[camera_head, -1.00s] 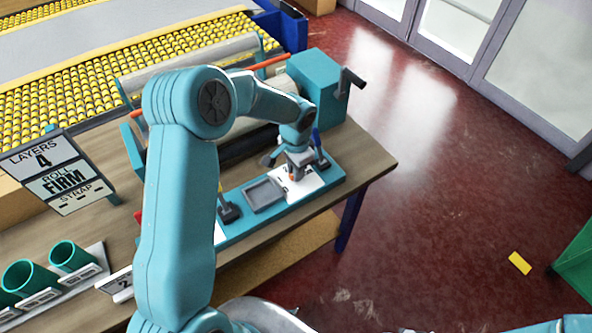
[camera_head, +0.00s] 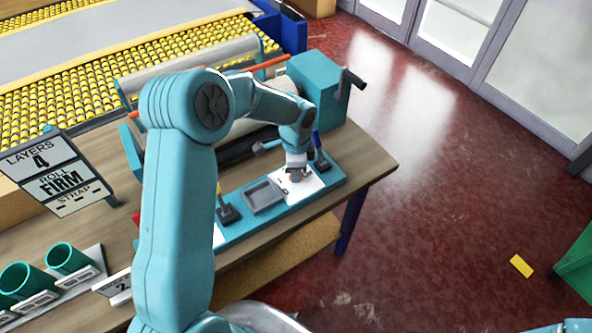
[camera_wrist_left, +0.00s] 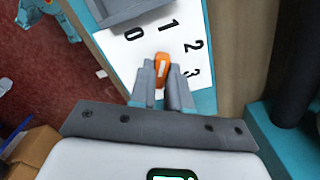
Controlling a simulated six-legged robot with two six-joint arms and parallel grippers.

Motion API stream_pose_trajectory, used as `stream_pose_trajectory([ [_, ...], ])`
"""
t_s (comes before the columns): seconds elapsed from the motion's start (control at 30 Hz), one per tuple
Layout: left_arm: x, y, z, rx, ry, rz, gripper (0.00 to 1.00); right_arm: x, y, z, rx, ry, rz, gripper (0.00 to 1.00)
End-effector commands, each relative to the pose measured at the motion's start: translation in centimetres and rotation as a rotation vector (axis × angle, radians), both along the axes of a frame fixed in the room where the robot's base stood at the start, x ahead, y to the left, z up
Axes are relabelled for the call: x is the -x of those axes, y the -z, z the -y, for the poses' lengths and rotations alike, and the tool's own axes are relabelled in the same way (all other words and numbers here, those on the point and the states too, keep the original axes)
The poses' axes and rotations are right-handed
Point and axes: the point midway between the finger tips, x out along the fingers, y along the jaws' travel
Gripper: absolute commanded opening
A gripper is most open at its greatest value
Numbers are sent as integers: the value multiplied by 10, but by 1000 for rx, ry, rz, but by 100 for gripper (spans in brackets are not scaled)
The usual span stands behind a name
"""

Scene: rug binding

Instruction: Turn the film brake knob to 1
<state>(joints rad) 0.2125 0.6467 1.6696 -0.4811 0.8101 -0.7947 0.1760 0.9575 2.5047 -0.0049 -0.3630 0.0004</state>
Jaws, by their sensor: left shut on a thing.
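The orange film brake knob (camera_wrist_left: 162,68) stands on a white dial plate (camera_wrist_left: 143,58) printed 0, 1, 2 and 3. My left gripper (camera_wrist_left: 162,88) is shut on the knob, one grey finger on each side. The knob's white mark points up in the wrist view, roughly between the 0 and the 1, nearer the 1; its exact setting is hard to tell. In the head view my left gripper (camera_head: 295,175) is over the white plate (camera_head: 307,187), and the knob is mostly hidden. My right gripper is not in view.
A grey tray (camera_head: 264,197) lies left of the dial on the teal base. Black-based levers stand on both sides, one (camera_head: 228,212) at the left and one (camera_head: 320,160) close to my gripper at the right. A sign (camera_head: 57,172) reads LAYERS 4, ROLL FIRM, STRAP.

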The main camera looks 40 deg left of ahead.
Motion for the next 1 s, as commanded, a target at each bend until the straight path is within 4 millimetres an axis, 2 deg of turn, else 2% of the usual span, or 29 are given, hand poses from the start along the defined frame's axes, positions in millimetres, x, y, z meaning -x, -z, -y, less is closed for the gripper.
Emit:
stream_pose_trajectory([
  [0.37, -1, -2, -1, -1, 1, 7, 0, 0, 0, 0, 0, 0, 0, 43],
  [0.4, -1, -2, -1, -2, 1, 6, 30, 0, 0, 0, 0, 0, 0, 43],
  [0.43, -1, -2, -1, -1, 1, 5, 40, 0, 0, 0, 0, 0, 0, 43],
  [0.47, -1, -2, -1, -1, 1, 5, 43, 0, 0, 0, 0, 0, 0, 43],
  [0.8, -1, -5, -1, -1, 1, 4, 43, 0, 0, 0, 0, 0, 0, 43],
  [0.87, -1, -11, -1, -2, 1, 5, 43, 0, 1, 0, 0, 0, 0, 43],
  [1.0, -2, -40, -1, -2, 1, 9, 43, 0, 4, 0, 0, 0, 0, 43],
])
